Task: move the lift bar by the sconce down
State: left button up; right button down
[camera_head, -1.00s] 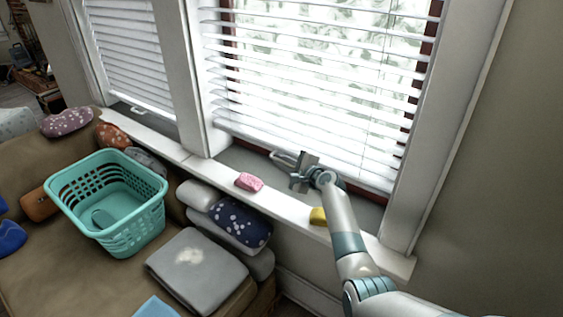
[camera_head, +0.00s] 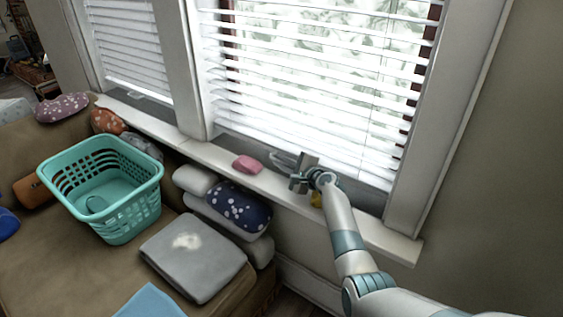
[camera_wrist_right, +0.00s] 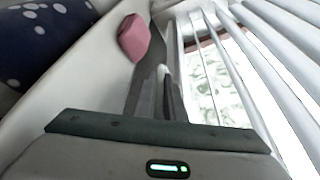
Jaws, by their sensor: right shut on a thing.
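The lift bar (camera_head: 281,160) is a pale handle at the bottom of the right window's blind (camera_head: 300,100). My right gripper (camera_head: 301,174) is shut on it, low over the window sill; the gripper hides part of the bar. In the right wrist view, the gripper's dark fingers (camera_wrist_right: 157,98) are close together around a pale piece of the bar (camera_wrist_right: 163,76). My left gripper is not in view. No sconce shows.
A pink sponge (camera_head: 247,164) lies on the sill (camera_head: 200,151) left of my gripper. A teal basket (camera_head: 108,192) and several cushions are on the sofa at left.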

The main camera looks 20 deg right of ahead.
aim_at(315, 145)
jog(key=c, duration=1.8)
grip_release()
jog(key=shift+c, duration=0.2)
jog(key=shift+r, duration=0.1)
jog(key=shift+r, duration=0.5)
notch_tip(315, 145, up, 3)
jog(key=shift+s+d+r+p, duration=0.15)
jog(key=shift+p, duration=0.4)
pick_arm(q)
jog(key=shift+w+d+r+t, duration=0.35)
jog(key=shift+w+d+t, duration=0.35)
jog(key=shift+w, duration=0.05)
pick_arm(e)
jog(key=s+d+r, duration=0.4)
jog(key=s+d, duration=0.1)
jog(key=s+d+r, duration=0.2)
jog(key=s, duration=0.1)
jog(key=shift+s+d+r, duration=0.2)
jog(key=shift+d+r, duration=0.05)
jog(key=shift+d, duration=0.1)
